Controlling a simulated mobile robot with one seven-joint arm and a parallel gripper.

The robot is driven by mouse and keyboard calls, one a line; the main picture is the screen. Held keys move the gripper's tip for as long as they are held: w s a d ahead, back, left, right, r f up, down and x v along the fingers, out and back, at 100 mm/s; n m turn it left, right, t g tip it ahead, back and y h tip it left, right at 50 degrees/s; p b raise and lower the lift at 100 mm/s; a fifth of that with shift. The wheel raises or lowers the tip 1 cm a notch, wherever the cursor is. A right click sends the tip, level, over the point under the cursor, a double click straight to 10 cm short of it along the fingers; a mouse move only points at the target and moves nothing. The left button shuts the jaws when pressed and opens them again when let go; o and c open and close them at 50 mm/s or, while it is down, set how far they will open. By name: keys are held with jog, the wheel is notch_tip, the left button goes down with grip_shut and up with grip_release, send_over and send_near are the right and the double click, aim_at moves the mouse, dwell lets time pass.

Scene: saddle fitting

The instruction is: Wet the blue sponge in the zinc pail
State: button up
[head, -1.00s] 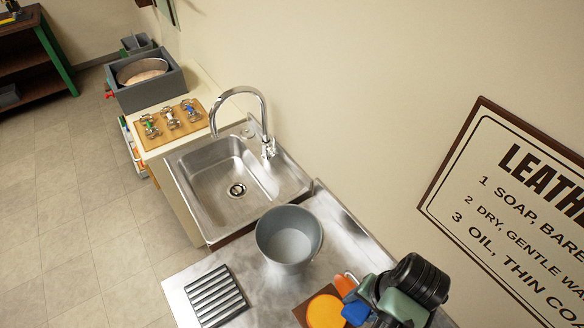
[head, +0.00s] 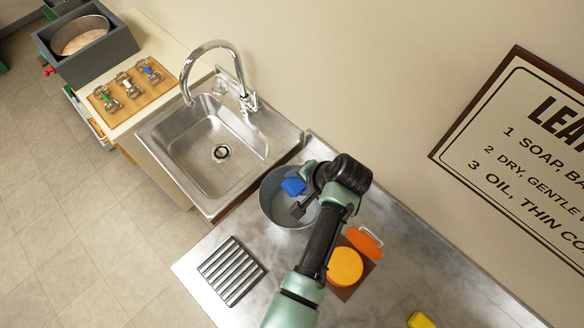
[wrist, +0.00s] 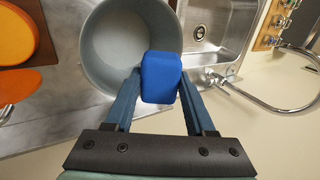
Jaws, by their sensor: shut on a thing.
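The blue sponge (head: 293,186) is held between the fingers of my gripper (head: 301,198), over the mouth of the zinc pail (head: 271,211). In the wrist view the blue sponge (wrist: 161,77) sits between the two fingertips of my gripper (wrist: 160,88), overlapping the near rim of the pail (wrist: 103,38). The pail stands upright on the steel counter beside the sink. Its grey inside shows; I cannot tell the water level or whether the sponge touches water.
A sink (head: 212,150) with a tall curved tap (head: 187,75) lies left of the pail. A slatted rack (head: 231,270) is in front. An orange round pad (head: 345,267) and orange brush (head: 366,243) lie to the right, with a yellow block (head: 420,320) farther right.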

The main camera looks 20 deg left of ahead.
notch_tip(320, 180, down, 9)
jog(key=b, duration=0.7)
dwell(0.6)
notch_tip(320, 180, up, 7)
jog(key=p, duration=0.7)
jog(key=shift+r, duration=0.2)
dwell(1.8)
jog(key=shift+r+p, duration=0.6)
jog(key=shift+r, duration=1.3)
